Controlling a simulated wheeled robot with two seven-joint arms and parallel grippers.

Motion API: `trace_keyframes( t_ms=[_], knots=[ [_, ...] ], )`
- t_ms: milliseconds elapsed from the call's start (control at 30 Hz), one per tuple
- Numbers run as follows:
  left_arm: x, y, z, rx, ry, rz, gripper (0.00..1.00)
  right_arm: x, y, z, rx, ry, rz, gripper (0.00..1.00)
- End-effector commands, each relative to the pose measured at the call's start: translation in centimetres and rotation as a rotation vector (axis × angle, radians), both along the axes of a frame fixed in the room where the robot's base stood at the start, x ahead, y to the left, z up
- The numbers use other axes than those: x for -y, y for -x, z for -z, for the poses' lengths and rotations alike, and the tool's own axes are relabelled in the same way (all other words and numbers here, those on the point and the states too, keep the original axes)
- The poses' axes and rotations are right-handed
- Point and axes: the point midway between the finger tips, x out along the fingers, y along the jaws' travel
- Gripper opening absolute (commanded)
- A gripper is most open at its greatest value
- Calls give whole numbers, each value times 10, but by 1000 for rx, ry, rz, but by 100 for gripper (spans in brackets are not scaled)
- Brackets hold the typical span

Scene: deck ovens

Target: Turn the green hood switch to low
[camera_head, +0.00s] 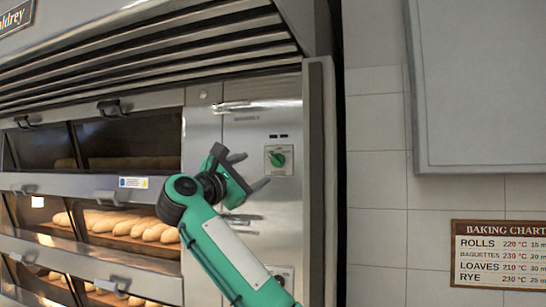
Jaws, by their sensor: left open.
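The green hood switch (277,159) is a round green knob on a pale square plate, high on the steel control panel at the right side of the oven. My left gripper (253,171) is just to the left of the switch, with its two dark fingers spread apart and pointing right. Nothing is between the fingers. The fingertips look close to the switch plate, but I cannot tell whether they touch it. The label marks around the switch are too small to read. My right gripper is not in view.
Deck ovens (90,195) with several loaves behind glass fill the left. The slatted hood (150,50) overhangs the panel. A lower panel dial (284,275) is partly hidden by my left arm. A baking chart (498,254) hangs on the tiled wall at the right.

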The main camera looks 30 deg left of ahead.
Motion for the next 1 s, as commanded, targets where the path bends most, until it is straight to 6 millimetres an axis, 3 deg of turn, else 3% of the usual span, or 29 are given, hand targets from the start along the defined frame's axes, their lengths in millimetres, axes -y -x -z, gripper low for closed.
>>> trace_keyframes(
  t_ms=[33,200,433,867,900,1000],
  knots=[
    [1,-12,-8,-4,-1,3,64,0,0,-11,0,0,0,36],
    [3,-47,-18,-3,0,3,64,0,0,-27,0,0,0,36],
    [5,-81,-25,-1,-1,1,64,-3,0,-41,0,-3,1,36],
    [5,-93,-26,0,-2,-1,64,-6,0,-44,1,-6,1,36],
    [5,-93,-26,0,-2,-1,62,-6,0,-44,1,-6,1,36],
    [5,-93,-26,0,-2,-1,42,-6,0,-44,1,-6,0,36]
  ],
)
